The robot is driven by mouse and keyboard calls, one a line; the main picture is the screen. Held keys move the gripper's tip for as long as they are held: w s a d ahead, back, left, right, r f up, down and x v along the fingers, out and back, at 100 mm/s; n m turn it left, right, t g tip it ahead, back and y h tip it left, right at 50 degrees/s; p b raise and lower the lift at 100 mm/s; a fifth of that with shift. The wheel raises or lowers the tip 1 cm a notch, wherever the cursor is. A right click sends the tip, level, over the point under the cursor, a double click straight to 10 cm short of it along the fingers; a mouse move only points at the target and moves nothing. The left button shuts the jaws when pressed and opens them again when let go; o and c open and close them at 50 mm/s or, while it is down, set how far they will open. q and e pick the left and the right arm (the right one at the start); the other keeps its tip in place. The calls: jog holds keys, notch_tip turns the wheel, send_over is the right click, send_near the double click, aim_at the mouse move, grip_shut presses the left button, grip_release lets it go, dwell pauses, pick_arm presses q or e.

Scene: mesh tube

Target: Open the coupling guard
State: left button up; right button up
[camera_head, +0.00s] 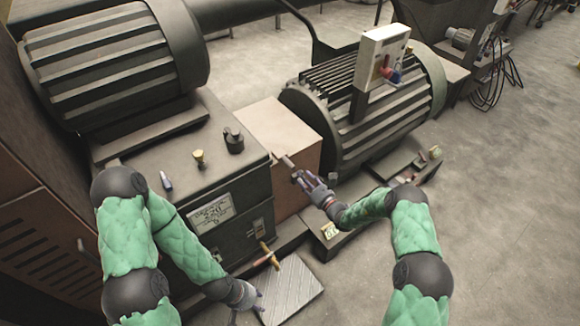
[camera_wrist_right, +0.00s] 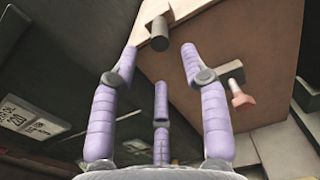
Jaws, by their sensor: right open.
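The coupling guard is a tan, box-shaped cover (camera_head: 290,135) between the dark machine housing and the ribbed motor. It looks closed. A short grey handle (camera_head: 285,160) sticks out near its front edge. My right gripper (camera_head: 308,181) is open and empty just in front of the handle. In the right wrist view, the grey handle (camera_wrist_right: 160,33) stands ahead of the spread purple fingers, apart from them, and the tan guard (camera_wrist_right: 245,45) fills the upper right. My left gripper (camera_head: 247,308) hangs low over the metal plate, its fingers apart with nothing between them.
The ribbed motor (camera_head: 375,110) with a white control box (camera_head: 383,60) stands right of the guard. The dark housing (camera_head: 225,175) on the left carries small knobs. A pinkish-red bolt or knob (camera_wrist_right: 241,97) shows beside the right fingers. A ridged plate (camera_head: 293,290) lies below.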

aim_at(294, 168)
jog(key=b+x, duration=0.1)
jog(key=x, duration=0.3)
jog(key=b+x, duration=0.1)
jog(key=x, duration=0.3)
jog(key=shift+a+f+b, duration=0.15)
jog(key=shift+f+b, duration=0.05)
jog(key=shift+b, duration=0.15)
jog(key=shift+w+a+r, duration=0.1)
jog(key=shift+w+a, duration=0.2)
jog(key=shift+w, duration=0.25)
grip_shut()
